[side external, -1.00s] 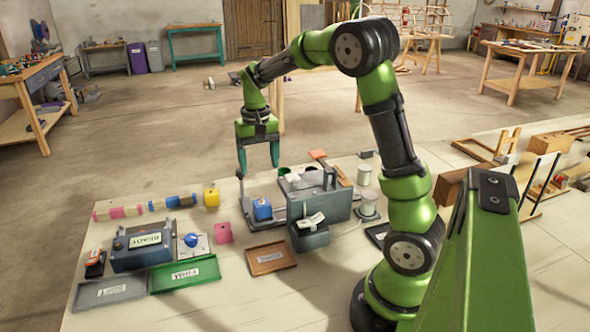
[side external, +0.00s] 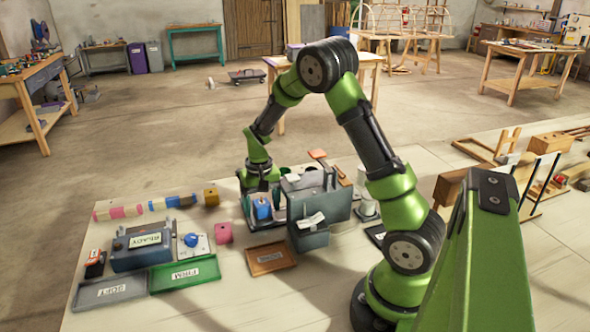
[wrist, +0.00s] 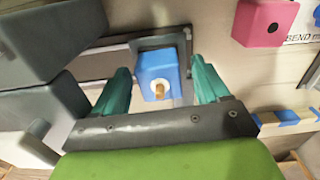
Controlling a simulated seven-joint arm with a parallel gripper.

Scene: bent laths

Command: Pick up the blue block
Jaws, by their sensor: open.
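The blue block (side external: 262,207) sits at the left end of the grey machine, with a small peg or hole on its face. In the wrist view the blue block (wrist: 158,70) lies between the two teal fingers of my gripper (wrist: 162,88).
The grey machine (side external: 318,200) stands just right of the block. A pink block (side external: 223,232) and a yellow block (side external: 211,197) stand to the left. A brown tray (side external: 271,258), a green tray (side external: 185,274) and a grey tray (side external: 108,291) lie in front.

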